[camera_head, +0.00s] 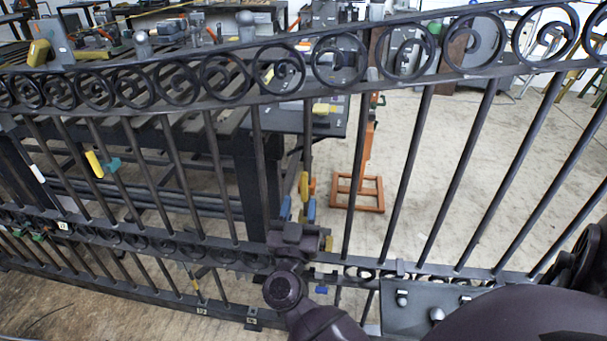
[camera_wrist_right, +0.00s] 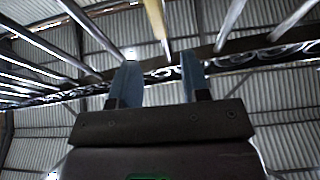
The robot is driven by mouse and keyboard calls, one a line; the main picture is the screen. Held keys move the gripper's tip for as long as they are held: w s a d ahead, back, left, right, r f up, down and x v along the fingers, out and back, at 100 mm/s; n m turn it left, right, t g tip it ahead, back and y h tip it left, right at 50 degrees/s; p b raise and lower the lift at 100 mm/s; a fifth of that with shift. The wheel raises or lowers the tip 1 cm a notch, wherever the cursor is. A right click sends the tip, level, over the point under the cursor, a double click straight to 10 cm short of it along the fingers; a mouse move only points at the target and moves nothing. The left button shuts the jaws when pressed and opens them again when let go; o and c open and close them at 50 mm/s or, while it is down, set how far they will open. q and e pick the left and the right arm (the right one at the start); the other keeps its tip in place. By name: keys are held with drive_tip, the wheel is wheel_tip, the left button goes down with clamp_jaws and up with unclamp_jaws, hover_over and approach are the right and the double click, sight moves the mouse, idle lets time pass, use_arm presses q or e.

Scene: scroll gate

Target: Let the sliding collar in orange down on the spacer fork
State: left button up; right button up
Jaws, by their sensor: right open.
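My right gripper (camera_head: 298,208) is in front of the gate near its lower rail, with its blue fingers pointing up. It is open, and the two fingers also show apart in the right wrist view (camera_wrist_right: 160,80). A small orange piece (camera_head: 312,185), which looks like the sliding collar, is on a baluster just above the fingertips, beside a yellow piece (camera_head: 303,184). In the wrist view a pale yellowish bar (camera_wrist_right: 155,20) lies above the gap between the fingers. I cannot make out the spacer fork for certain. My left gripper is not in view.
The dark gate (camera_head: 430,170) has several upright bars and scrolls along its rails. An orange stand (camera_head: 358,192) is on the floor behind. A workbench (camera_head: 190,125) with tools stands behind the gate.

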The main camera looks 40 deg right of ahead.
sight(304, 178)
drive_tip(key=x, duration=0.8)
drive_tip(key=shift+a, duration=0.1)
clamp_jaws()
